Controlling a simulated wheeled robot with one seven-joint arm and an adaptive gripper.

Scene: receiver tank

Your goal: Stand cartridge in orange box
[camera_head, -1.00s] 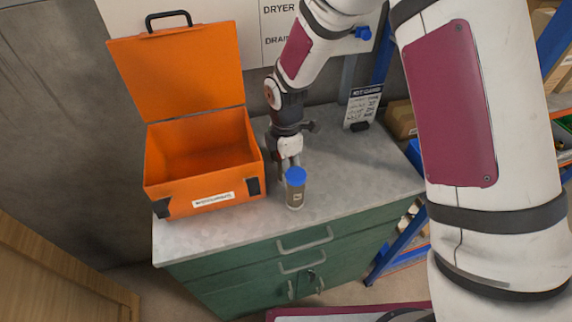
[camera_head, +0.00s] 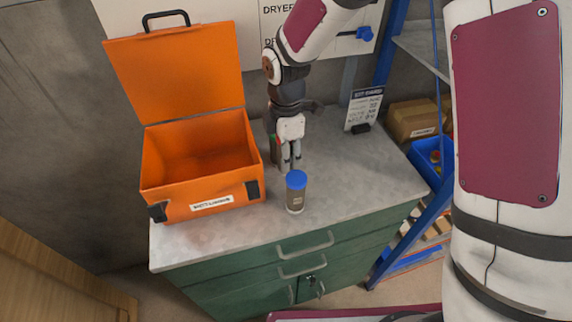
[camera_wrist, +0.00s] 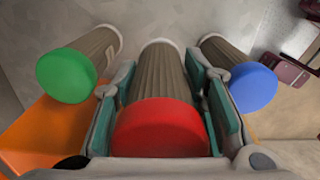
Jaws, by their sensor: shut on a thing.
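My gripper (camera_head: 290,160) points down over the grey counter, to the right of the orange box (camera_head: 200,205). In the wrist view its green-padded fingers are shut on the ribbed brown body of a cartridge with a red cap (camera_wrist: 160,128). A blue-capped cartridge (camera_head: 296,193) stands in front of my gripper. A green-capped cartridge (camera_wrist: 67,76) stands on its other side.
The blue cap (camera_wrist: 253,87) is close to a finger in the wrist view. A printed sign (camera_head: 363,108) stands at the back of the counter (camera_head: 365,165). Blue shelving with a cardboard box (camera_head: 413,120) is on the right. The counter's right part is clear.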

